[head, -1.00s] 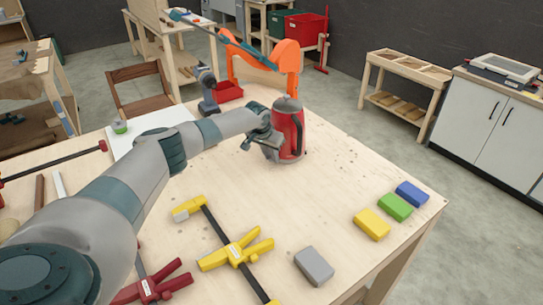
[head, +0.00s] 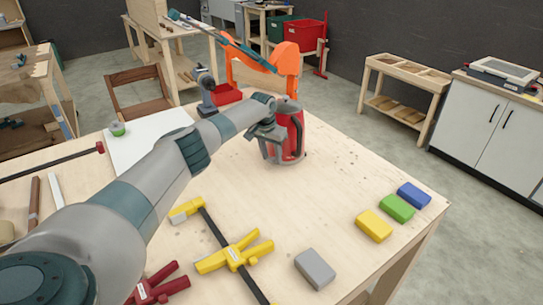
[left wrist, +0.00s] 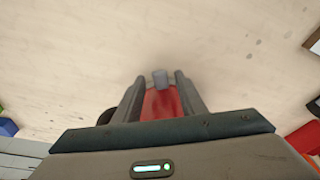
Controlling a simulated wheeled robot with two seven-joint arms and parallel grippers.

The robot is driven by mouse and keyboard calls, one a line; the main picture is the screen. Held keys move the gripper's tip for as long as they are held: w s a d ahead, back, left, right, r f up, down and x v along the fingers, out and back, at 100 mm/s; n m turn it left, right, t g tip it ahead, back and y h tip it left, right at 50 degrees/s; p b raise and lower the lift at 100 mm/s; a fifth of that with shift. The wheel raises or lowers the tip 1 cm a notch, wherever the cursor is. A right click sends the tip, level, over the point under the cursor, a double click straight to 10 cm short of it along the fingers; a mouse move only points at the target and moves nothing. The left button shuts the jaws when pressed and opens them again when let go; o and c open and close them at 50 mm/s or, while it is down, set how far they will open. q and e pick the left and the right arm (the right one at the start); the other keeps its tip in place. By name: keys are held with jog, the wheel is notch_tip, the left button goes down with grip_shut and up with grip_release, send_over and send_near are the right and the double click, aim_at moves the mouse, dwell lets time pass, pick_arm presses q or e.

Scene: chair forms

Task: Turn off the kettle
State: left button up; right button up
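The red kettle (head: 295,132) with a dark handle stands upright on the wooden table, right of my left gripper. My left gripper (head: 268,143) points down close against the kettle's left side and hides part of it. In the left wrist view, the two dark fingers (left wrist: 158,88) are spread apart. Part of the red kettle (left wrist: 163,102) shows below and between them, with a small grey tab (left wrist: 160,78) at its edge. I cannot tell whether a finger touches the tab. My right gripper is not in view.
Yellow (head: 374,225), green (head: 397,208) and blue (head: 413,194) blocks and a grey block (head: 315,268) lie along the right side of the table. A yellow clamp (head: 234,252) lies in front. A drill (head: 206,92) stands behind. Bare tabletop lies right of the kettle.

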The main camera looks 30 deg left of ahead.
pick_arm(q)
jog(key=shift+r, duration=0.15)
jog(key=b+v, duration=0.4)
jog(key=v, duration=1.3)
jog(key=shift+s, duration=0.1)
